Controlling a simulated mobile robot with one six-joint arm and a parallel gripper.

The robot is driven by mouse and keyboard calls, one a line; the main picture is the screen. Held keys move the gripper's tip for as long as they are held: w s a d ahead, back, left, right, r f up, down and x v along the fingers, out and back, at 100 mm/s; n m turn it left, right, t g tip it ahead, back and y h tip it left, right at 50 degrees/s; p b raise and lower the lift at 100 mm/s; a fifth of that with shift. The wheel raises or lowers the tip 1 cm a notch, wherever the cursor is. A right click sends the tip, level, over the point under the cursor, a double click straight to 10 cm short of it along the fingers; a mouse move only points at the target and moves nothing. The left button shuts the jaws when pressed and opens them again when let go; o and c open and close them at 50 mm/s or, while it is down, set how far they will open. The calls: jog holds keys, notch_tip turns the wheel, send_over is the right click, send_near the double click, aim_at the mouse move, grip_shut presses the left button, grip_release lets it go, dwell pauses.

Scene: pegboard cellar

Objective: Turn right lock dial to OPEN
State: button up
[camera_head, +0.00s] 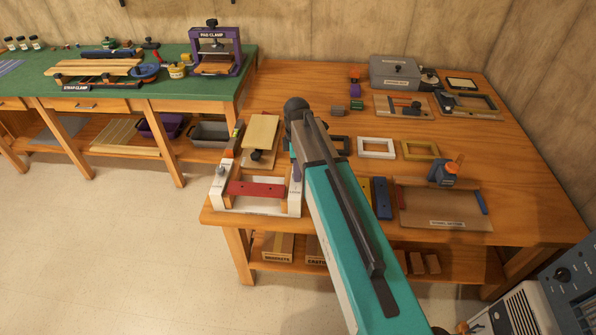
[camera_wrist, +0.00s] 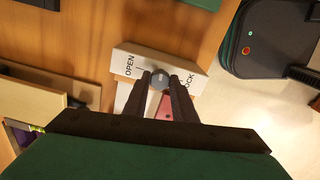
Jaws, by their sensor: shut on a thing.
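The right lock dial (camera_wrist: 160,77) is a small round grey knob on a white block (camera_wrist: 127,54). The block reads OPEN on the left and LOCK on the right in the wrist view. My gripper (camera_wrist: 160,80) has its two dark fingers closed on either side of the dial. I cannot tell which way the dial's pointer faces. Part of a red bar (camera_wrist: 165,107) shows between the fingers. In the head view the fixture's red bar (camera_head: 256,189) spans two white side pieces, the left one (camera_head: 219,187) with its own dial. My arm hides the right dial and my gripper there.
The fixture stands at the wooden bench's (camera_head: 475,150) front left corner. White (camera_head: 376,140) and yellow (camera_head: 438,149) frames, a tray (camera_head: 445,222) and a grey case (camera_head: 394,73) lie to the right. A green-topped bench (camera_head: 120,88) with clamps stands left. The floor (camera_head: 110,230) in front is clear.

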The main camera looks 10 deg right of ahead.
jog(key=n, duration=0.4)
jog(key=shift+a, duration=0.1)
jog(key=n, duration=0.4)
jog(key=shift+s, duration=0.1)
jog(key=n, duration=0.4)
jog(key=shift+b, duration=0.3)
jog(key=shift+f+n, duration=0.1)
jog(key=shift+n, duration=2)
jog(key=o, duration=1)
jog(key=shift+o, duration=0.2)
